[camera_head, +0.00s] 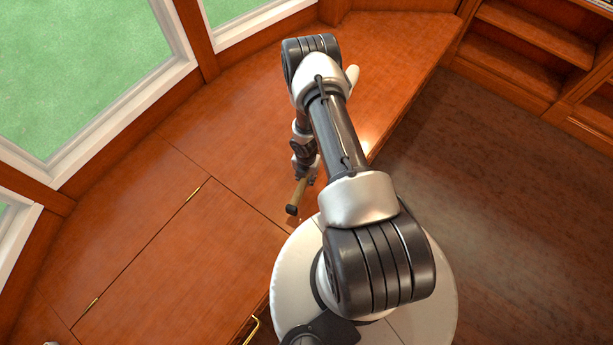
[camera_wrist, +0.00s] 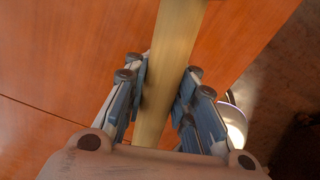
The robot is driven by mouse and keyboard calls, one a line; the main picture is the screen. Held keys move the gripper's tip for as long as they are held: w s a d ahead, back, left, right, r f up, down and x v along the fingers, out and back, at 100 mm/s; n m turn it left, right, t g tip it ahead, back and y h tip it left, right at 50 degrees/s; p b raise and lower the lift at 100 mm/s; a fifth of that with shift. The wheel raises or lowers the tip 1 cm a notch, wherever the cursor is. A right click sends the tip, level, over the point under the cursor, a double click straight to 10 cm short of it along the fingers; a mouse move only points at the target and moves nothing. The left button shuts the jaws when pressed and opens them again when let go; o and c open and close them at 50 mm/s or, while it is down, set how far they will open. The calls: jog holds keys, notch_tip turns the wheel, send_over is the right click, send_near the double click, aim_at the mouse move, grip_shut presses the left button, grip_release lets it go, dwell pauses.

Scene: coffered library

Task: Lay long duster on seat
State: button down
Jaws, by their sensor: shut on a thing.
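The long duster shows its tan handle (camera_head: 300,191) with a dark end in the head view, over the wooden window seat (camera_head: 235,165). The handle (camera_wrist: 172,70) also runs up through the middle of the wrist view. My gripper (camera_wrist: 167,78) is shut on this handle, one finger at each side. In the head view my gripper (camera_head: 306,174) is partly hidden by my arm. A pale rounded tip (camera_head: 352,75) shows beyond my arm; I cannot tell whether it is the duster's other end. Whether the duster touches the seat is not clear.
The seat runs along the windows (camera_head: 90,70) and has a lid seam with brass hinges (camera_head: 193,193). A brass handle (camera_head: 252,329) is at its front. Open shelves (camera_head: 530,45) stand at upper right. The seat's left part is bare, and the dark floor (camera_head: 500,220) is clear.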

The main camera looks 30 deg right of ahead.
jog(key=shift+f+b, duration=1.5)
jog(key=shift+f, duration=0.1)
jog(key=shift+f+b, duration=0.6)
jog(key=shift+f, duration=0.1)
jog(key=c, duration=1.2)
grip_release()
jog(key=shift+c, duration=0.2)
jog(key=shift+r, duration=0.1)
